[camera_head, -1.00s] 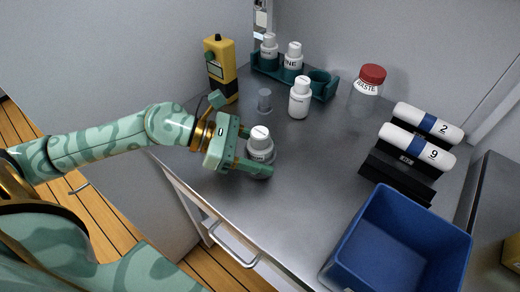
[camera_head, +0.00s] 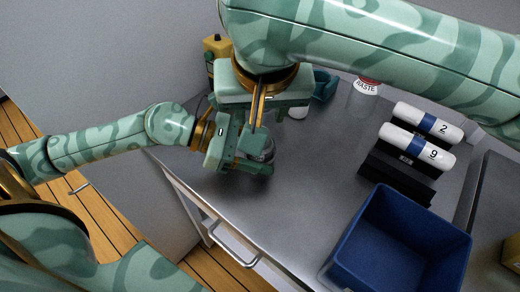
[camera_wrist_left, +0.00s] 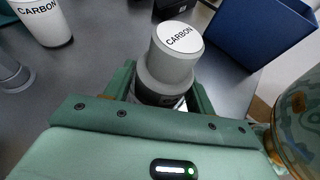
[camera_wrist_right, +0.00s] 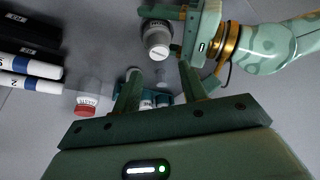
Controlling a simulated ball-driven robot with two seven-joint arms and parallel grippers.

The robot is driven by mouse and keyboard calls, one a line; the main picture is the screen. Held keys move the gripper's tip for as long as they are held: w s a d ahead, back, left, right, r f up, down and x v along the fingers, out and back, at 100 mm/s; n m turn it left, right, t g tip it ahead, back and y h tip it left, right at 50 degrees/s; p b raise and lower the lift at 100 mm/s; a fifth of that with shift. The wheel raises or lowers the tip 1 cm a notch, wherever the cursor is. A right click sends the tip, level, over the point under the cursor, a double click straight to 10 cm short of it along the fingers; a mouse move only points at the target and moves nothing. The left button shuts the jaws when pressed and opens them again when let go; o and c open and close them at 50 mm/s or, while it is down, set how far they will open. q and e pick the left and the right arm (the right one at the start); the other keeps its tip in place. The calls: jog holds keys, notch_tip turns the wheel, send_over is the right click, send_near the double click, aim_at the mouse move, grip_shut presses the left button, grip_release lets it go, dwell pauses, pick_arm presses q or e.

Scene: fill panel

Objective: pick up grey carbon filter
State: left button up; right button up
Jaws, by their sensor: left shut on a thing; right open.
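The grey carbon filter (camera_wrist_left: 172,58), with CARBON on its pale cap, is between the fingers of my left gripper (camera_head: 250,158), which is shut on it. In the head view, only part of the filter (camera_head: 262,148) shows beside my grippers. It also shows in the right wrist view (camera_wrist_right: 157,40), with the left gripper around it. My right gripper (camera_wrist_right: 158,76) is open with nothing between its fingers, above the bench close to the left gripper. Its arm crosses the top of the head view and hides much of the back. A white CARBON bottle (camera_wrist_left: 45,22) stands apart at the left.
A blue bin (camera_head: 395,250) stands at the front right. Two white cartridges with blue bands, marked 2 (camera_head: 428,122) and 9 (camera_head: 417,146), lie on black holders. A WASTE jar (camera_head: 367,88) and teal rack (camera_head: 326,86) are partly hidden behind. The bench middle (camera_head: 310,180) is clear.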

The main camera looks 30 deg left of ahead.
jog(key=x, duration=0.7)
jog(key=shift+f, duration=0.1)
grip_shut()
pick_arm(q)
jog(key=o, duration=1.1)
pick_arm(e)
notch_tip(320, 180, up, 10)
pick_arm(q)
jog(key=shift+a, duration=0.15)
